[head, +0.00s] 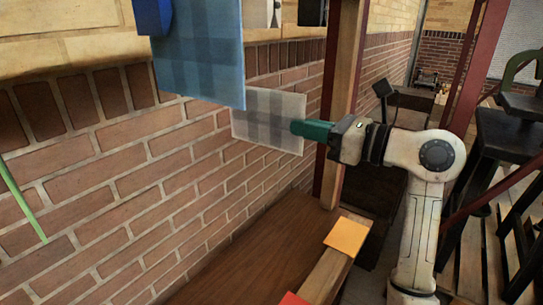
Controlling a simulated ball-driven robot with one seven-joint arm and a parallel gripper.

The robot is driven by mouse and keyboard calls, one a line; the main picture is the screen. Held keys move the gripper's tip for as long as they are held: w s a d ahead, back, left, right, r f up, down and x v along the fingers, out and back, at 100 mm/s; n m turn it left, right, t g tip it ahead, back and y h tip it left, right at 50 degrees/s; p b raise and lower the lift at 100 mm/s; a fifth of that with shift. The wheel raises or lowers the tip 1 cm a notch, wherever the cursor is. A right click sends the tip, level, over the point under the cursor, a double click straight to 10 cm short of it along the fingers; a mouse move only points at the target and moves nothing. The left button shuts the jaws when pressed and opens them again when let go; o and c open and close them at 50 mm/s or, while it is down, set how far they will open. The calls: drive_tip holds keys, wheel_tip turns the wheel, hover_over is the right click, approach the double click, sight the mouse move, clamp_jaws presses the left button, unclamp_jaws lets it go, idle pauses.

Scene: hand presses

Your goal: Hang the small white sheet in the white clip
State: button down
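The small white sheet (262,124), pale with a faint grey check, is upright in front of the brick wall. My gripper (300,129), with green fingers, reaches in from the right and is shut on the sheet's right edge. The white clip (272,13) is at the top of the picture, above the sheet, with a clear gap between them. The clip is partly cut off by the picture's top edge. The upper left corner of the white sheet is hidden behind a larger blue sheet.
The blue checked sheet (203,60) hangs beneath a blue clip (153,14), nearer to me. A black clip (312,12) is right of the white one, beside a wooden post (343,90). Orange (346,236) and red (292,299) pieces lie on a beam below. A green strip (22,200) is at left.

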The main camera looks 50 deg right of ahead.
drive_tip(key=s+d+r+m+h+p, duration=0.1)
drive_tip(key=s+d+r, duration=0.15)
drive_tip(key=s, duration=0.45)
drive_tip(key=s+d+r+p, duration=0.1)
drive_tip(key=s+d+r, duration=0.1)
drive_tip(key=s+r, duration=0.35)
drive_tip(key=w+a+r+p, duration=0.2)
drive_tip(key=w+p, duration=0.1)
drive_tip(key=w, duration=0.7)
drive_tip(key=shift+w, duration=0.4)
idle(1.0)
drive_tip(key=shift+r, duration=0.3)
drive_tip(key=shift+r, duration=0.3)
drive_tip(key=shift+r, duration=1)
drive_tip(key=shift+r, duration=0.4)
